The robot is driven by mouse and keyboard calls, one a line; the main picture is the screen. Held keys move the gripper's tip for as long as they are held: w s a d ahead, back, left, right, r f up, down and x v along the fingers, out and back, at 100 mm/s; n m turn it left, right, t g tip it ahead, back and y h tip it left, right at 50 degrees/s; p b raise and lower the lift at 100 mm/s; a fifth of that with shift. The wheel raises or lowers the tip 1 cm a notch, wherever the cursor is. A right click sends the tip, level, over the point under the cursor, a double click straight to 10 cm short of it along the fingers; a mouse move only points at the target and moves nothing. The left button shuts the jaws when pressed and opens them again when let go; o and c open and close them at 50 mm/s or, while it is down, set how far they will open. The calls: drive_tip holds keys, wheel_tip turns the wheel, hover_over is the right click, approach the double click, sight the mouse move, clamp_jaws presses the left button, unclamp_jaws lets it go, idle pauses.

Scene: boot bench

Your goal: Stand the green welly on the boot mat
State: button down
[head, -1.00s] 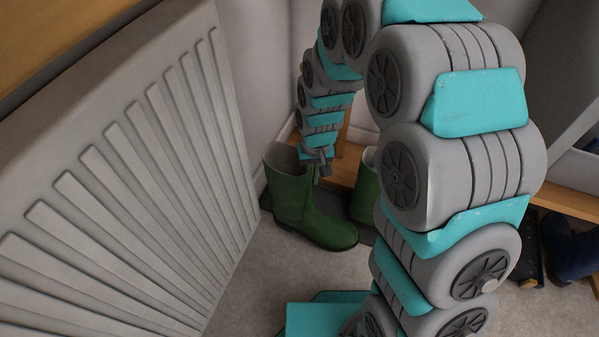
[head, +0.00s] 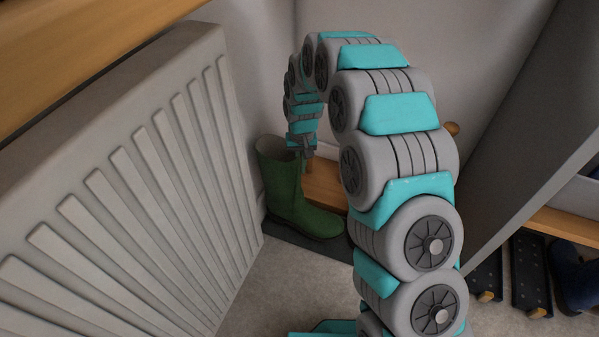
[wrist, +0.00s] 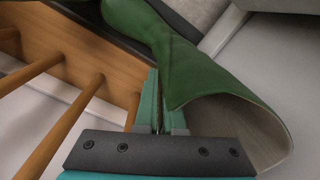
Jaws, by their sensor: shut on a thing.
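The green welly (head: 284,192) stands roughly upright in the corner by the radiator, toe to the right. My gripper (head: 302,148) is shut on the rim of its shaft. The wrist view shows the fingers (wrist: 158,105) at the edge of the boot's opening, with the shaft (wrist: 185,62) leading away to the foot. The dark boot mat (head: 284,235) shows under and beside the sole in the head view. I cannot tell whether the sole rests on it or is just above. My arm hides the area right of the toe.
A white radiator (head: 130,190) stands close on the left. A wooden bench (head: 325,186) lies behind the boot. Dark racks (head: 528,270) and a dark blue boot (head: 574,275) are at the right. Carpet (head: 275,285) in front is clear.

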drive_tip(key=shift+w+a, duration=0.1)
drive_tip(key=shift+w, duration=0.25)
drive_tip(key=shift+f, duration=1.8)
drive_tip(key=c, duration=1)
unclamp_jaws()
